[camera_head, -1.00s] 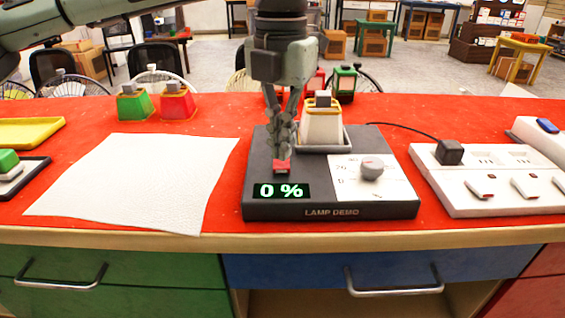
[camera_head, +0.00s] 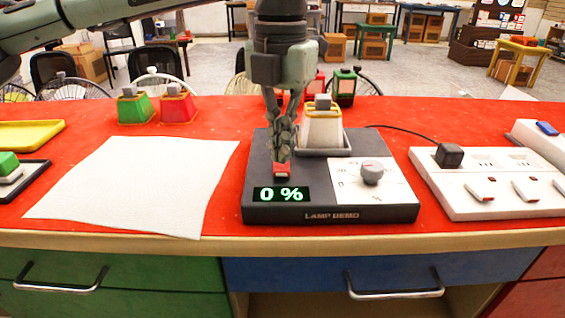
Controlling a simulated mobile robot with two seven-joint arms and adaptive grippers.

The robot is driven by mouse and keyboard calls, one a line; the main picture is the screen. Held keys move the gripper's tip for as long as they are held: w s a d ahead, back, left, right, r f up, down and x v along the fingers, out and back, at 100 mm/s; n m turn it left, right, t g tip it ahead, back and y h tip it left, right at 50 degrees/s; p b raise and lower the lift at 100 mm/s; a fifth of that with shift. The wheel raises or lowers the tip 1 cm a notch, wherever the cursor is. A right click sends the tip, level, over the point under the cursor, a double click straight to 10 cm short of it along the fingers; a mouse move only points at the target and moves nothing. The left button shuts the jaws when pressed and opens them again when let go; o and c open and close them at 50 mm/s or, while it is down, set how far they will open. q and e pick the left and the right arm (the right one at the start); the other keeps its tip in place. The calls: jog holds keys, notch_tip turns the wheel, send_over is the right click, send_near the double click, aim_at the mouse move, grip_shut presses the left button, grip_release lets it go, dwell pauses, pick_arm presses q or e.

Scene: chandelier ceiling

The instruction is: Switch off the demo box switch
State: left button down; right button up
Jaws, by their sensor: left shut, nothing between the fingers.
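The demo box (camera_head: 330,214) is a dark box marked "LAMP DEMO" on the red table top. Its display (camera_head: 281,194) reads "0 %" in green. A small red switch (camera_head: 281,170) sits just behind the display. My left gripper (camera_head: 281,160) points down with shut fingertips right at the switch, hiding part of it; I cannot tell whether they touch. A round grey knob (camera_head: 371,171) stands on the white dial panel (camera_head: 400,190). A white lamp (camera_head: 321,128) with a grey top sits in the tray at the back of the box. My right gripper is not in view.
A white power strip (camera_head: 480,200) with a black plug (camera_head: 449,156) lies right of the box. A white sheet (camera_head: 135,185) lies to the left. Green (camera_head: 135,107) and red (camera_head: 177,106) lamps stand behind it, and a yellow tray (camera_head: 28,133) is at far left.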

aim_at(281, 169)
pick_arm(q)
jog(key=shift+f+b, duration=0.9)
jog(key=shift+f, duration=0.25)
dwell(0.8)
jog(key=shift+r+p, duration=2.05)
jog(key=shift+r, duration=1.5)
